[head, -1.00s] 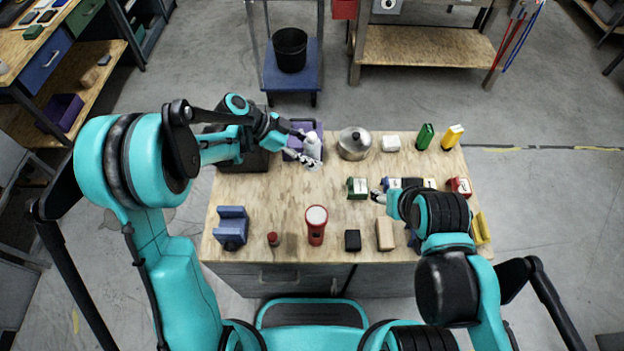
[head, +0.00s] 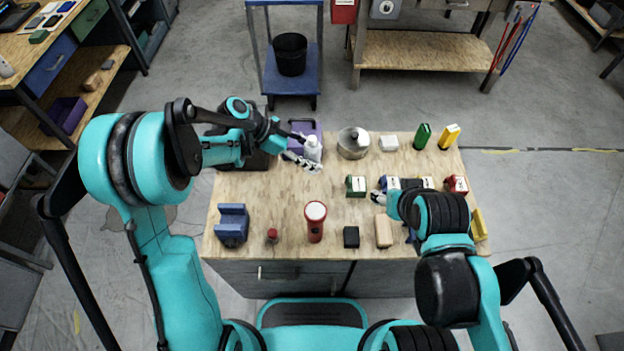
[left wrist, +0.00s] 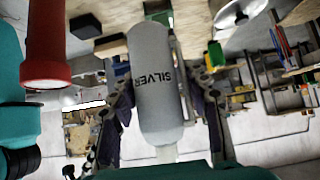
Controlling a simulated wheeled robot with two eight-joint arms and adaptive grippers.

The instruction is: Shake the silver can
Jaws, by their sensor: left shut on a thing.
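The silver can (head: 312,150) is a pale grey cylinder, held above the back of the workbench, in front of a purple bin. In the left wrist view the can (left wrist: 156,85) shows the word SILVER, with a finger along each side. My left gripper (head: 308,160) is shut on it. In the head view the fingers hide part of the can. My right gripper (head: 378,197) is low over the right half of the bench, near the boxes; its fingers are too small and covered to read.
The purple bin (head: 306,130) stands behind the can. The bench's left middle is bare.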

